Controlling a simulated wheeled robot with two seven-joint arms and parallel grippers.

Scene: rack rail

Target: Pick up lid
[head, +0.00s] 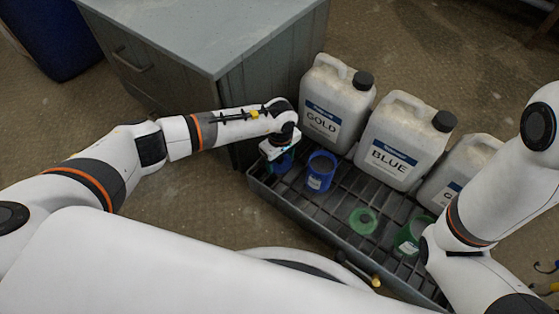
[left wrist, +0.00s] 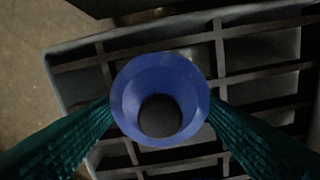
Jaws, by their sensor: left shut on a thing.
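A blue round lid with a dark centre sits between the fingers of my left gripper (left wrist: 160,112). The lid (left wrist: 128,88) is seen from above in the left wrist view, with a finger against each side. I cannot tell whether the lid touches the slats. An open blue cup (head: 321,171) stands just right of it. My right gripper is out of view.
A green lid (head: 364,221) lies on the slats, with a green cup (head: 411,236) farther right, partly behind my right arm. White jugs marked GOLD (head: 334,103) and BLUE (head: 397,150), and a third jug (head: 460,172), line the back. A grey cabinet (head: 213,60) stands behind my left arm.

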